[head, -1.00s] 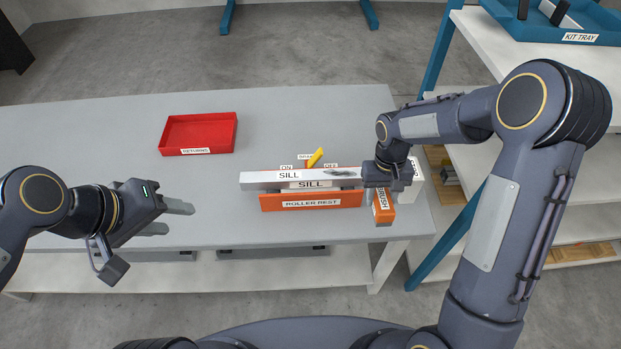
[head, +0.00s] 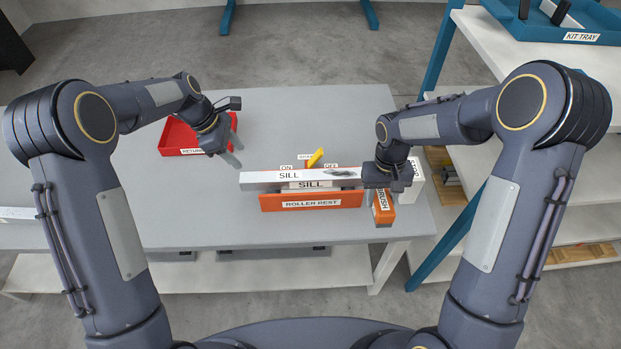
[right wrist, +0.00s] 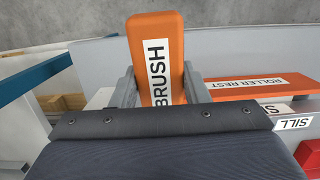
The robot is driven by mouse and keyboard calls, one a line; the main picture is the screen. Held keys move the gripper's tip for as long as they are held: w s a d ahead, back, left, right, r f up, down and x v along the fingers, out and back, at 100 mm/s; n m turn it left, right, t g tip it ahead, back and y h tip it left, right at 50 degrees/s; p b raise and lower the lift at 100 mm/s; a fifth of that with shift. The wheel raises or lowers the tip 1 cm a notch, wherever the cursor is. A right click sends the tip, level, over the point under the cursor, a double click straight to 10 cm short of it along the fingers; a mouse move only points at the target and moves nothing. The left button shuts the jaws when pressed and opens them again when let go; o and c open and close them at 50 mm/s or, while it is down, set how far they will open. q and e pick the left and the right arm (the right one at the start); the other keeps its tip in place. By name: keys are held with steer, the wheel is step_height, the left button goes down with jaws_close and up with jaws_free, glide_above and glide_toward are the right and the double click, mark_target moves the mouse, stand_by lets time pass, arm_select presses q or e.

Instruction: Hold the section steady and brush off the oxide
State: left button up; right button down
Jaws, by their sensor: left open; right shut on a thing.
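The sill section (head: 288,176) is a long pale bar lying across the orange roller rest (head: 290,203), with a dark oxide patch (head: 343,173) near its right end. A yellow lever (head: 315,158) stands behind it between ON and OFF labels. The orange brush (head: 383,208) is in my right gripper (head: 388,187), at the right end of the rest. In the right wrist view the brush (right wrist: 155,50) sits between both fingers. My left gripper (head: 232,150) is open and empty, above the table just left of the section's left end, not touching it.
A red returns tray (head: 178,140) stands behind my left gripper, partly hidden by it. A white block (head: 415,182) is right of my right gripper. A shelf with a blue kit tray (head: 560,25) stands at the right. The table front left is clear.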

mark_target(260, 177)
arm_select(q)
steer(key=x, duration=1.3)
steer(key=shift+w+a, duration=0.1)
steer(key=shift+w, duration=0.05)
jaws_close()
